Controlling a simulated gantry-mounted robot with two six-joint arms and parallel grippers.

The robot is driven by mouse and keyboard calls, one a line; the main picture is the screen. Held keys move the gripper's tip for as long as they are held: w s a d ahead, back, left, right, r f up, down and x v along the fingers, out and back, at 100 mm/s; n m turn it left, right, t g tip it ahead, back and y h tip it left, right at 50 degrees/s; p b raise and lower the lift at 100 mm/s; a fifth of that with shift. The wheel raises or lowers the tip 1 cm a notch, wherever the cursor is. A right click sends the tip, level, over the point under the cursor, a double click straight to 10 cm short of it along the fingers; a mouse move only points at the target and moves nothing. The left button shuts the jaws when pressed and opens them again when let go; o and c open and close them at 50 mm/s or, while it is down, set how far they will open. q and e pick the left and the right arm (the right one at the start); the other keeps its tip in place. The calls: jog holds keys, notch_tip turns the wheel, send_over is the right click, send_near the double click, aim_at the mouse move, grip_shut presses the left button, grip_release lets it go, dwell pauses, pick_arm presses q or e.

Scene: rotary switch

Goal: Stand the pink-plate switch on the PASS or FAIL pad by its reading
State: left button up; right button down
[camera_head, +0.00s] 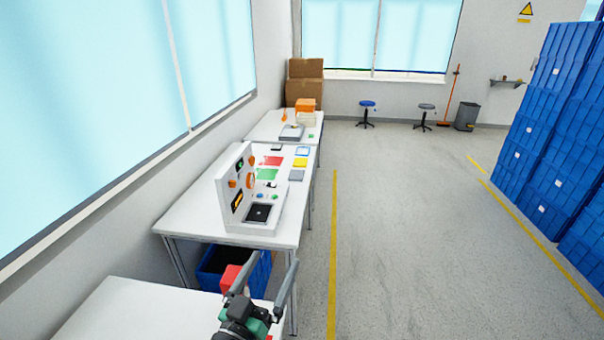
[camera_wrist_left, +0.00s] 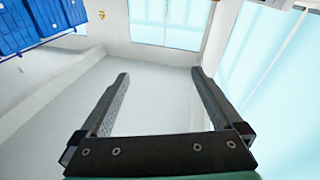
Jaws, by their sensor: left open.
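My left gripper (camera_head: 270,262) is at the bottom of the head view, in front of the white table's near edge. Its fingers are spread and empty. A white panel unit (camera_head: 235,189) with orange and dark fittings stands on the table. I cannot make out a pink plate on any switch there. A green pad (camera_head: 267,174) and a red pad (camera_head: 271,161) lie on the table beyond the unit. Their lettering is too small to read. My right gripper is not in view.
The white table (camera_head: 190,215) stands along the left wall, with a blue crate (camera_head: 262,276) under its near end. A yellow item (camera_head: 300,162) lies near its right edge. Blue crate stacks (camera_head: 560,130) stand at the far right. The floor between is clear.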

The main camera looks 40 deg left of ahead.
pick_arm(q)
jog(key=w+d+r+m+t+h, duration=0.1)
jog(key=d+r+t, duration=0.25)
jog(key=r, duration=0.65)
jog(key=d+r+m+t+h, duration=0.15)
jog(key=d+r, duration=0.25)
jog(key=r, duration=0.6)
jog(key=s+d+r+m+t+h, duration=0.2)
jog(key=s+d+r+h, duration=0.1)
jog(key=r, duration=0.5)
jog(key=s+d+r+m+t+h, duration=0.2)
jog(key=s+d+r+h, duration=0.1)
jog(key=r, duration=0.4)
jog(key=shift+s+d+r+h, duration=0.15)
jog(key=shift+s+r+h, duration=0.1)
jog(key=shift+r+h, duration=0.15)
jog(key=shift+m, duration=0.25)
notch_tip(320, 180, up, 33)
jog(key=p, duration=3.3)
jog(key=shift+f, duration=0.1)
